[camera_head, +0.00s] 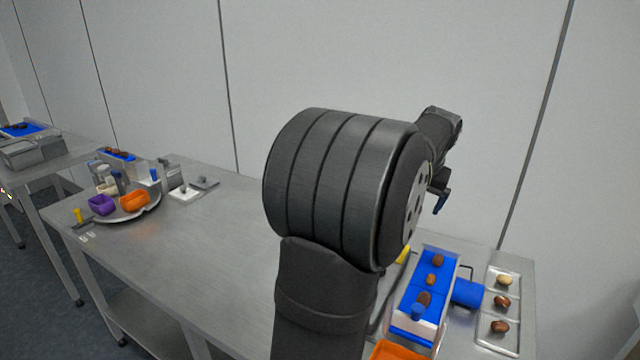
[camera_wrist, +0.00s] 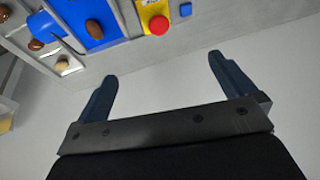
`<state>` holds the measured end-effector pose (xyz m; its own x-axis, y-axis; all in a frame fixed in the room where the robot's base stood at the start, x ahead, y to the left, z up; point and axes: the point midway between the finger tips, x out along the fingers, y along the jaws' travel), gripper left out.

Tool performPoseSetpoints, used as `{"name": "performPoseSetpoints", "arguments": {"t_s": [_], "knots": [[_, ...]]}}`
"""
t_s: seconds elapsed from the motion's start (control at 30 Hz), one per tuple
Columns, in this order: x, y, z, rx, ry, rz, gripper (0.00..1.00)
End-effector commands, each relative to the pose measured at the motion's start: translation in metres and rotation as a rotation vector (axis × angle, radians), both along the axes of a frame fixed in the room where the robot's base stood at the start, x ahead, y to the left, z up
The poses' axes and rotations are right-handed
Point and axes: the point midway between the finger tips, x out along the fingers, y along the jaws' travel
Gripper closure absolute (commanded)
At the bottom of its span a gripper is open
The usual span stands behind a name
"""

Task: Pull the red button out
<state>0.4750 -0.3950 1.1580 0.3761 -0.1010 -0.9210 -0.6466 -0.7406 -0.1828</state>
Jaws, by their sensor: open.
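The red button (camera_wrist: 158,25) sits on a yellow box (camera_wrist: 151,8) near the top of the wrist view. My gripper (camera_wrist: 163,70) is open and empty, its two dark blue fingers spread wide. The button lies beyond the fingertips and apart from them, roughly between them sideways. In the head view, my gripper (camera_head: 440,203) shows partly behind my arm, above the right part of the table. A bit of yellow (camera_head: 403,254) shows beside my arm there; the red button itself is hidden in that view.
A blue conveyor (camera_head: 437,267) carries several dates, with a steel tray (camera_head: 505,271) of dates to its right. An orange bin (camera_head: 396,352) stands in front. A round tray (camera_head: 152,208) holds purple and orange bowls at left. The table's middle (camera_head: 215,240) is clear.

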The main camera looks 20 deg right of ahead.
Motion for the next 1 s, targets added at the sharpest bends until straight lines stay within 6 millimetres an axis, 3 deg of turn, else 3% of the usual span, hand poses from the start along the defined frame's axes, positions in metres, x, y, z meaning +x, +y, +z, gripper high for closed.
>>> {"name": "performPoseSetpoints", "arguments": {"t_s": [0.13,0.3,0.57,1.0], "knots": [[0.000,0.000,0.000,0.000,0.000,0.000,0.02],[0.009,0.012,-0.006,-0.077,0.041,0.062,0.35],[0.018,0.019,-0.019,-0.169,0.085,0.127,0.35],[0.045,0.001,-0.101,-0.165,0.086,0.126,0.35]]}}
